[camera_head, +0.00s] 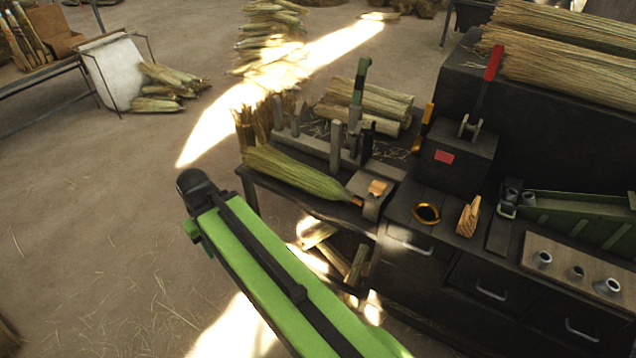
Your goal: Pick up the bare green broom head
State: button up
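The bare green broom head (300,176) lies on the left end of the dark workbench (400,205). Its wide straw end points left and its narrow neck points right. The reddish-brown tip of the neck lies at a grey metal block (370,205); I cannot tell if they touch. My bright green arm link reaches up from the bottom of the picture to a black joint left of the bench, in front of and to the left of the broom head. My gripper does not show, so its fingers and anything in them are hidden.
Behind the broom head stand a rack of grey posts (336,145) and straw bundles (375,100). To the right are a black press with a red-handled lever (493,62), a yellow ring (427,213) and a wooden piece (468,216). The floor at left is mostly clear.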

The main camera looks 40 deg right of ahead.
aim_at(276, 164)
jog(key=u, duration=0.05)
jog(key=i, duration=0.95)
jog(key=z, duration=0.05)
